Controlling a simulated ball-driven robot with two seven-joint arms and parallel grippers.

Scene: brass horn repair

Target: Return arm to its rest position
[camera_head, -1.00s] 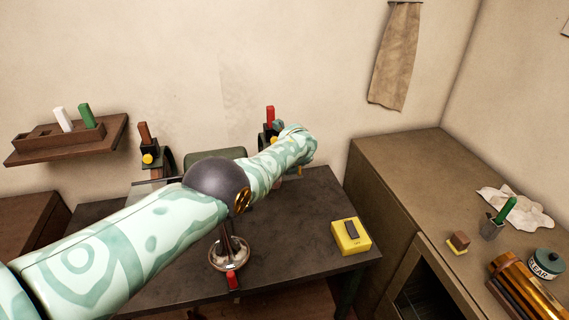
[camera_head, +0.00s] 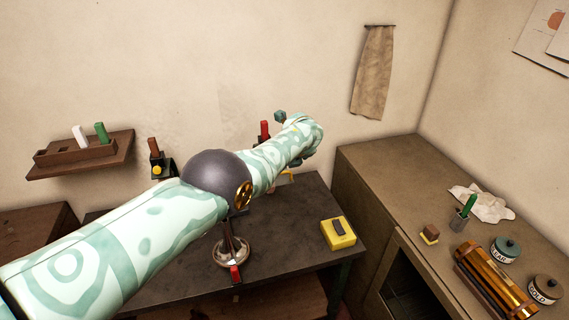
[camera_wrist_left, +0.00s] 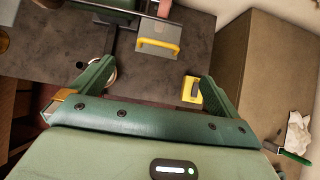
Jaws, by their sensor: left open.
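My left arm (camera_head: 120,240) reaches from the lower left of the head view across the workbench (camera_head: 285,240). Its forearm (camera_head: 290,145) points away from me, and the gripper at its end is mostly hidden there. In the left wrist view my left gripper (camera_wrist_left: 156,72) has its two green fingers wide apart with nothing held between them. Beyond the fingers are the dark bench top and a yellow-handled grey piece (camera_wrist_left: 158,44). A yellow block (camera_wrist_left: 191,90) shows close to the right finger in the picture. My right gripper is not in view.
A yellow box (camera_head: 338,234) lies on the bench's right part. A round-based stand (camera_head: 233,252) is under my elbow. A side cabinet (camera_head: 375,165) holds jars (camera_head: 505,250), amber tubes (camera_head: 490,280) and a green-handled tool (camera_head: 468,205). A wall shelf (camera_head: 80,160) is at left.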

